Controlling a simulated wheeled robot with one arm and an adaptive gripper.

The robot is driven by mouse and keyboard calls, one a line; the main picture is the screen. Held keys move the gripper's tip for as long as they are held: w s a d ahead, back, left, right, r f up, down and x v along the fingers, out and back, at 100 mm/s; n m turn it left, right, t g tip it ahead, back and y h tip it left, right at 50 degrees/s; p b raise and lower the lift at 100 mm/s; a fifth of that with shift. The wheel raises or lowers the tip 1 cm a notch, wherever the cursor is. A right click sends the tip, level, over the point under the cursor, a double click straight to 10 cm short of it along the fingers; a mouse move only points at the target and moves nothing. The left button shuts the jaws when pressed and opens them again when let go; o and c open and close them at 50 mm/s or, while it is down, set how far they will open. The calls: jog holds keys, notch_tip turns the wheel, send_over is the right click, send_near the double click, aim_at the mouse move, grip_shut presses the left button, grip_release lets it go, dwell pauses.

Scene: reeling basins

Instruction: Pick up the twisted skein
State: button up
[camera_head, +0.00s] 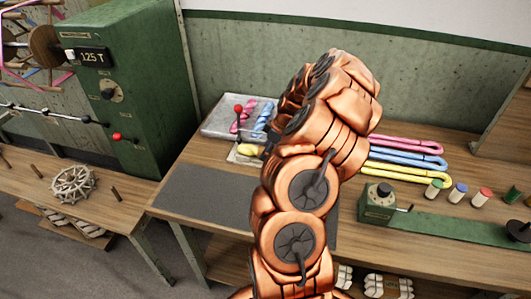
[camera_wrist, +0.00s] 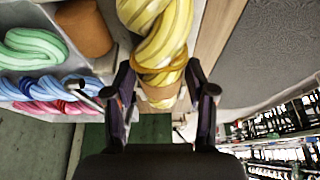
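The yellow twisted skein (camera_wrist: 158,45) is close up in the wrist view, running down from the top edge, with a tan band around its lower part. My gripper (camera_wrist: 159,66) has one dark finger on each side of the skein. Both fingertips overlap its edges, and I cannot tell whether they press on it. In the head view a bit of the yellow skein (camera_head: 247,150) shows at the front of the clear tray (camera_head: 215,126), left of my copper-coloured arm. My arm hides most of the gripper there.
Pink (camera_head: 240,120), blue (camera_head: 264,117) and mint green (camera_wrist: 33,48) skeins lie close by. A dark mat (camera_head: 215,190) covers the table front. A green winder (camera_head: 378,203) and straight skeins (camera_head: 400,158) stand right of my arm. A green machine (camera_head: 135,80) stands at left.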

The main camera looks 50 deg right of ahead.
jog(key=c, duration=1)
jog(key=shift+o, duration=0.2)
jog(key=shift+r, duration=0.1)
